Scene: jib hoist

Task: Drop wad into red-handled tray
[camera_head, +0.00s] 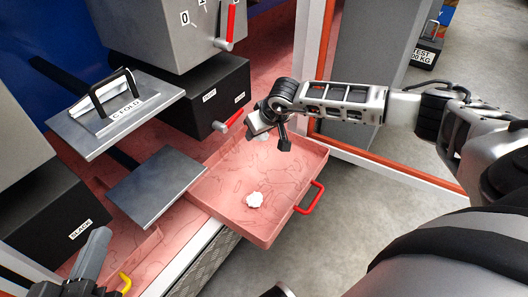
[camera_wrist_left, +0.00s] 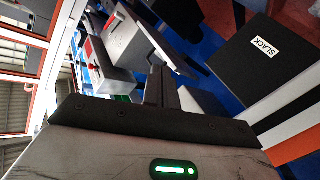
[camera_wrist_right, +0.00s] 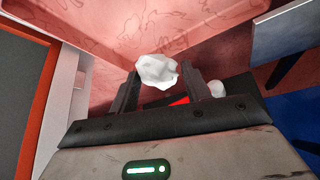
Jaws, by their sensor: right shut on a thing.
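The red-handled tray (camera_head: 232,222) is a pink, shallow tray with a red handle (camera_head: 310,198) on its right side. One white crumpled wad (camera_head: 254,200) lies on its floor. My right gripper (camera_head: 266,128) is above the tray's far part, its jaws shut on another white wad (camera_wrist_right: 157,70), which shows between the fingers in the right wrist view. In the head view the gripper mostly hides this held wad. My left gripper (camera_head: 97,244) is at the lower left, near the box labelled SLACK. Its fingers (camera_wrist_left: 162,85) look closed together and empty in the left wrist view.
A grey plate labelled C FOLD (camera_head: 120,112) with a black handle and a lower grey plate (camera_head: 155,187) stand left of the tray. A black box (camera_head: 205,98) with a red lever is behind it. An orange-edged frame (camera_head: 385,168) runs behind my right arm.

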